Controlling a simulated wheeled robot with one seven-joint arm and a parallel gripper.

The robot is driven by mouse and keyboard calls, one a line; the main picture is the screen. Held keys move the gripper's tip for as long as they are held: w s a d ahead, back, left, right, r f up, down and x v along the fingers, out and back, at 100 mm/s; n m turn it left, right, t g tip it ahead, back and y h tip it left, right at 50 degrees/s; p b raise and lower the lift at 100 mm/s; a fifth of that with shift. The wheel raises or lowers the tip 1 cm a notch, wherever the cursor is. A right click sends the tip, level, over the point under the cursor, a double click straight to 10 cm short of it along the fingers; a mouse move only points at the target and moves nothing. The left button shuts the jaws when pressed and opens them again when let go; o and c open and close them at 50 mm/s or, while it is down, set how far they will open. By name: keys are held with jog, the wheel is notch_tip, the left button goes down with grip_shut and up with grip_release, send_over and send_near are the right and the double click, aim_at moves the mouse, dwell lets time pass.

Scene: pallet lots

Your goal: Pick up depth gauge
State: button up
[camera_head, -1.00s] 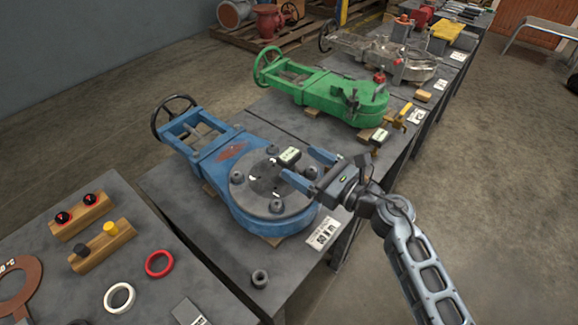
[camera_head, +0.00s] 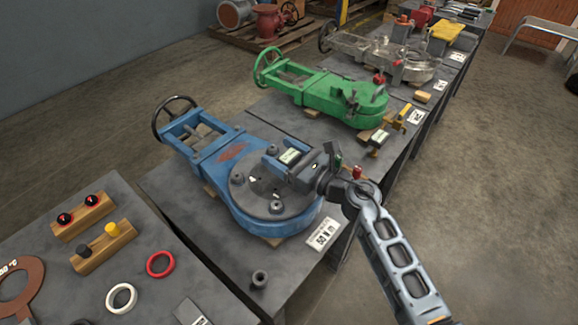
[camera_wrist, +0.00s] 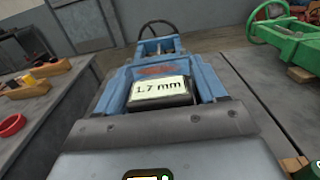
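The depth gauge (camera_head: 290,157) is a small dark device with a pale display. It stands on the round grey flange of the blue valve (camera_head: 215,155). In the wrist view the gauge (camera_wrist: 160,90) faces me and its display reads "1.7 mm". My gripper (camera_head: 275,157) is low over the flange, with its blue fingers on either side of the gauge. In the wrist view my gripper (camera_wrist: 163,85) looks open, spread around the gauge. I cannot tell whether either finger touches it. The gauge's lower part is hidden.
A green valve (camera_head: 325,92) lies on the table behind, with a similar small display device (camera_head: 378,138) near it. A front table holds wooden blocks (camera_head: 103,247), a red ring (camera_head: 160,264) and a white ring (camera_head: 121,298). A small nut-like part (camera_head: 260,279) lies near the blue valve.

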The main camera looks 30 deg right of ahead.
jog(key=shift+r, duration=0.1)
jog(key=c, duration=1.2)
